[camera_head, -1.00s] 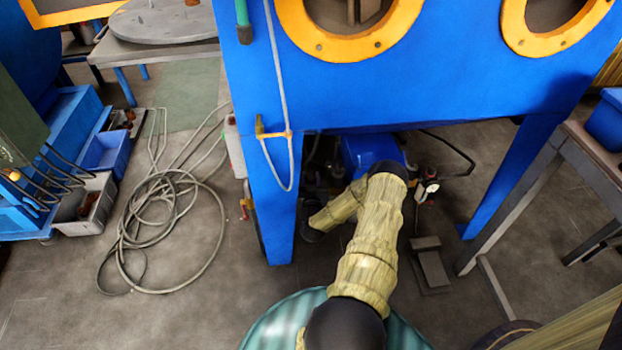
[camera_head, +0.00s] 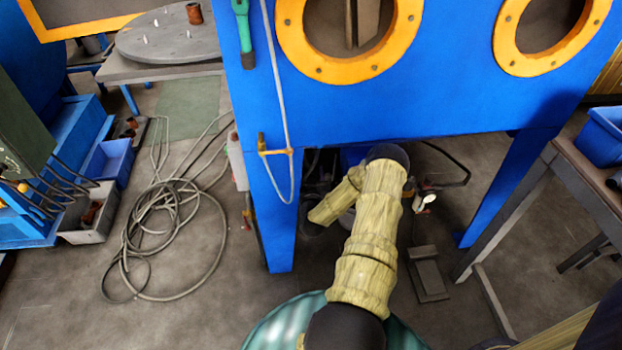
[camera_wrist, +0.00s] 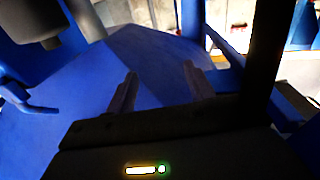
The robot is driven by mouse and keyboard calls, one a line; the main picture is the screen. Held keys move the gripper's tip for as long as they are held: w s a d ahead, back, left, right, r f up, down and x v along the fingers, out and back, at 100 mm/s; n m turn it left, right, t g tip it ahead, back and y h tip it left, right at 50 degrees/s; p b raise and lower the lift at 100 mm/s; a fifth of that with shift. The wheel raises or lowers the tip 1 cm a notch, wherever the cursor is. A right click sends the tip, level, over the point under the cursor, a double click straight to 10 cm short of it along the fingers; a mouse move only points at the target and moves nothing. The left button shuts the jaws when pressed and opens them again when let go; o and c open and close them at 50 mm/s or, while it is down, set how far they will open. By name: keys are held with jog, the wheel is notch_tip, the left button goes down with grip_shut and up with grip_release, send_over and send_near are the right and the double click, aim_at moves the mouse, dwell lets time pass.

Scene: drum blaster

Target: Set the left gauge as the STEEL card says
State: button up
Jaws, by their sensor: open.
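I cannot make out a gauge or the STEEL card in either view. In the head view, a small pale piece (camera_head: 424,197) sits under the blue cabinet, right of my arm, too small to identify. My sleeved arm reaches toward the space below the cabinet, and my gripper is hidden there. In the wrist view my gripper (camera_wrist: 163,85) is open, its two dark fingers apart with nothing seen between them. A blue surface lies beyond the fingers.
The blue cabinet (camera_head: 400,105) with two yellow-rimmed portholes stands ahead on blue legs. A foot pedal (camera_head: 427,273) lies on the floor to the right. A coiled hose (camera_head: 165,235) lies at left. A table (camera_head: 555,190) stands at right.

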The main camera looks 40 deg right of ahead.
jog(key=shift+r, duration=0.6)
jog(key=shift+s+d+f, duration=0.15)
jog(key=shift+s+f, duration=0.05)
jog(key=s+f+n+t+y+b, duration=0.1)
jog(key=s+f+n+y+b, duration=0.1)
jog(key=s, duration=0.3)
jog(key=s+f+n+t+y+b, duration=0.1)
jog(key=s+f+n+y+b, duration=0.1)
jog(key=s+f+y+b, duration=0.2)
jog(key=s+f+n+t+y+b, duration=0.1)
jog(key=s+f+n+y+b, duration=0.1)
jog(key=s, duration=0.4)
jog(key=shift+s+f+n+y+b, duration=0.1)
jog(key=shift+f+n+y+b, duration=0.1)
jog(key=shift+f+y+b, duration=0.3)
jog(key=shift+s+f+n+y+b, duration=0.1)
jog(key=shift+f+n+y+b, duration=0.1)
jog(key=shift+y+b, duration=0.45)
jog(key=shift+w, duration=0.15)
